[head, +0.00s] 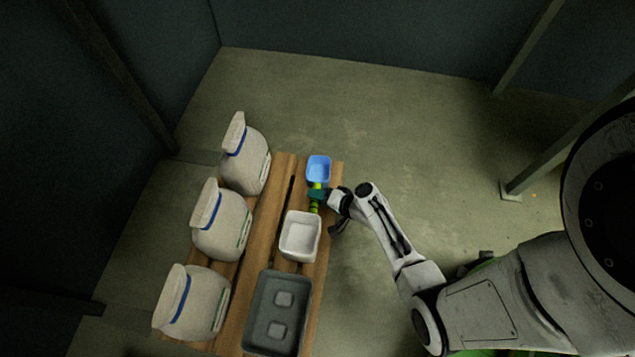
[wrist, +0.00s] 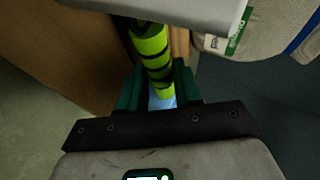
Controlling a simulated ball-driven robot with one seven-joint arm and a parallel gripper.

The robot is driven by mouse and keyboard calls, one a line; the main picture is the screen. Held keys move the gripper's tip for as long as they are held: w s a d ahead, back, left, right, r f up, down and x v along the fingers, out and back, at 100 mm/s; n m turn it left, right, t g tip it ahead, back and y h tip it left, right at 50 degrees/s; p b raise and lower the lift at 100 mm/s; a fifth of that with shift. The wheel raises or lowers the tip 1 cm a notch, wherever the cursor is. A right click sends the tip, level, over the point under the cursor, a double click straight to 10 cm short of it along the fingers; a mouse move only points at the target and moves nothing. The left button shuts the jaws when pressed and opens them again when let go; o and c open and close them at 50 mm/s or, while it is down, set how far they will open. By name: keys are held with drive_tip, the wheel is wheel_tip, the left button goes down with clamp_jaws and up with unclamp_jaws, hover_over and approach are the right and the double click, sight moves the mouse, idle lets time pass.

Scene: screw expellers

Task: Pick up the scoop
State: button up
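The scoop has a blue bowl (head: 318,168) and a yellow-green handle with dark bands. It lies at the far right end of the wooden bench in the head view. My gripper (head: 316,195) is at the handle, with its teal fingers on either side of it. In the wrist view the banded handle (wrist: 154,50) runs between the fingers of my gripper (wrist: 160,84), with hardly any gap, so the gripper looks shut on it. A bit of light blue shows below the handle there. The fingers hide part of the handle.
A white bin (head: 300,236) stands on the bench (head: 262,228) close to the handle's near end. A grey tray (head: 276,312) sits nearer. Three beige sacks (head: 222,226) line the left side. The floor right of the bench is clear.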

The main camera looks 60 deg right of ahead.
drive_tip(key=shift+w, duration=0.1)
clamp_jaws()
idle(0.4)
